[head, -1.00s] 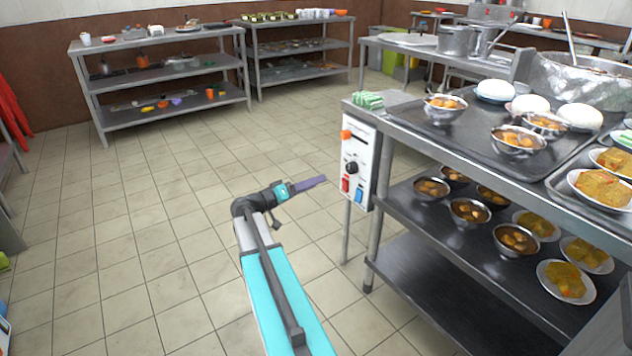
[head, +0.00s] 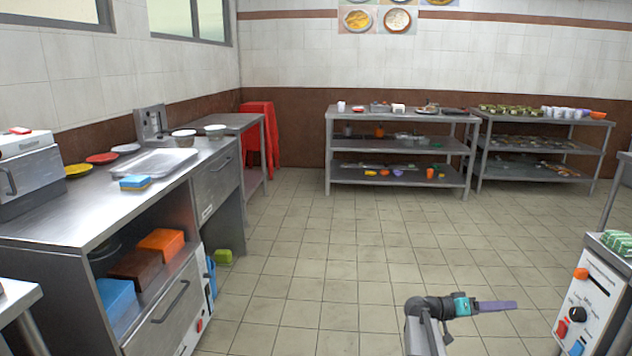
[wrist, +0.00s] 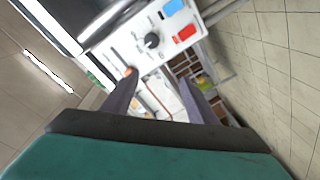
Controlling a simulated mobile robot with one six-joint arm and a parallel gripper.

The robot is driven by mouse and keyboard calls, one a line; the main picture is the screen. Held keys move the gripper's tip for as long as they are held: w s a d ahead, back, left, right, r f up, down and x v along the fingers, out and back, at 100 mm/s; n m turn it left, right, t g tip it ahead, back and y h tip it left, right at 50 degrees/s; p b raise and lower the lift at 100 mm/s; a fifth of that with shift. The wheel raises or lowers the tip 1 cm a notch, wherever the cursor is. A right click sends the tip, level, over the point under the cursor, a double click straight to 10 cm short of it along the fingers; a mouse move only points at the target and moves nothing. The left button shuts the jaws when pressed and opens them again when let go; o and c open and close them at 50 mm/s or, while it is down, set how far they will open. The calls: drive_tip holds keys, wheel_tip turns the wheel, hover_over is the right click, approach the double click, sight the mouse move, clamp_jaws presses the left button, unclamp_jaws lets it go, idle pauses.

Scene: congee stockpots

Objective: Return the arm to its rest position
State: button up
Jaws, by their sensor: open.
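My arm reaches forward, low at the bottom right of the head view, with dark joints and a teal band. My gripper (head: 497,306) is at its end, pointing right in open air over the floor. In the wrist view the two purple-grey fingers of my gripper (wrist: 158,82) stand apart with nothing held between them. The white control panel (head: 592,308) with a black knob and red and blue switches is to the right of the gripper, apart from it. The panel also shows ahead of the fingers in the wrist view (wrist: 137,52).
A steel counter (head: 120,205) with plates, a tray and a sponge stands at left. Shelf racks (head: 400,148) stand along the back wall. The tiled floor (head: 330,260) in the middle is clear.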

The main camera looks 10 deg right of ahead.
drive_tip(key=s+a+f+n+t+y+p, duration=0.1)
drive_tip(key=a+f+n+y+p, duration=0.1)
drive_tip(key=a+f+p, duration=0.4)
drive_tip(key=s+a+f+n+y+p, duration=0.1)
drive_tip(key=s+a+p, duration=0.15)
drive_tip(key=a, duration=0.45)
drive_tip(key=s+a+f+n+t+y+p, duration=0.1)
drive_tip(key=a+f+n+y+p, duration=0.1)
drive_tip(key=a+f+p, duration=0.35)
drive_tip(key=s+a+f+n+g+y+p, duration=0.1)
drive_tip(key=s+a+f+n+y+p, duration=0.1)
drive_tip(key=s+a, duration=0.5)
drive_tip(key=s+a+f+n+g+y+p, duration=0.1)
drive_tip(key=s+a+y+p, duration=0.3)
drive_tip(key=a, duration=1.1)
drive_tip(key=s+a+f+n+g+y+p, duration=0.1)
drive_tip(key=s+a+f+n+y+p, duration=0.2)
drive_tip(key=s+a+y, duration=0.3)
drive_tip(key=s+a+f, duration=0.1)
drive_tip(key=s+a, duration=0.4)
drive_tip(key=s, duration=0.1)
drive_tip(key=shift+s, duration=0.25)
